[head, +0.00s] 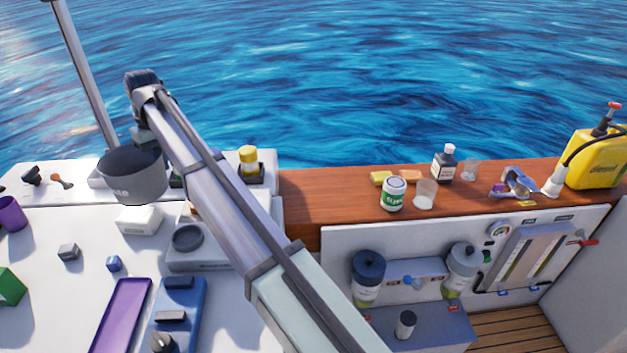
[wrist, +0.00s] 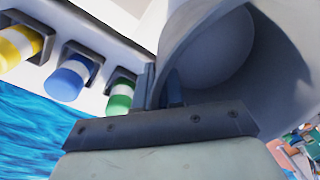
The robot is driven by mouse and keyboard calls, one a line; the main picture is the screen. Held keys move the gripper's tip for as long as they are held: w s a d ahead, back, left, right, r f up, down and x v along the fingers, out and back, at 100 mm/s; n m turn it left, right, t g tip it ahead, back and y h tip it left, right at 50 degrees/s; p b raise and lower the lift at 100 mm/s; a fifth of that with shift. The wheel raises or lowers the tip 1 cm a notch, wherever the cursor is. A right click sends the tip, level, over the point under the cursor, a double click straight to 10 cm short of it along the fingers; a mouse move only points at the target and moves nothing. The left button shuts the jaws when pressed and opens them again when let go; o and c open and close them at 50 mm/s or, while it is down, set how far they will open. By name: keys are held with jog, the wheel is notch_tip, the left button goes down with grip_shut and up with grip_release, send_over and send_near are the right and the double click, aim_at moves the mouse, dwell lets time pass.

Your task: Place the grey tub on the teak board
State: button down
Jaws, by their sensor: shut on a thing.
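The grey tub (head: 133,178) is a round, open-topped container with pale lettering on its side. It hangs upright or nearly so at the end of my arm, above the white deck on the left. My gripper (head: 140,140) is shut on the tub; the arm hides most of the fingers. In the wrist view the tub (wrist: 275,75) fills the upper right, with my gripper (wrist: 170,95) at its wall. The teak board (head: 300,195) is the long brown wooden ledge to the right of my arm, and the tub is well apart from it.
The teak's left end looks clear. A yellow-capped bottle (head: 248,158) and a purple tray (head: 122,315) are on the white deck.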

jog(key=w+d+m, duration=0.2)
jog(key=w+d, duration=0.5)
jog(key=d, duration=0.4)
jog(key=w+d+r+m, duration=0.1)
jog(key=w+d+m, duration=0.2)
jog(key=w+d, duration=0.6)
jog(key=w+d+m, duration=0.2)
jog(key=w+d, duration=0.4)
jog(key=d, duration=0.8)
jog(key=s+d+f+m, duration=0.25)
jog(key=d+f, duration=0.25)
jog(key=d, duration=0.3)
jog(key=s+d+f+m+t, duration=0.1)
jog(key=s+d+f, duration=0.3)
jog(key=d+f, duration=0.3)
jog(key=s+d+f+m, duration=0.2)
jog(key=s+d+f, duration=0.15)
jog(key=d, duration=0.65)
jog(key=shift+w+a+f, duration=0.1)
jog(key=shift+w+f, duration=0.05)
jog(key=shift+f, duration=2.25)
jog(key=shift+w+a+f, duration=0.1)
jog(key=shift+f, duration=2.25)
jog(key=shift+f, duration=0.15)
jog(key=c, duration=1.3)
grip_release()
jog(key=shift+o, duration=0.2)
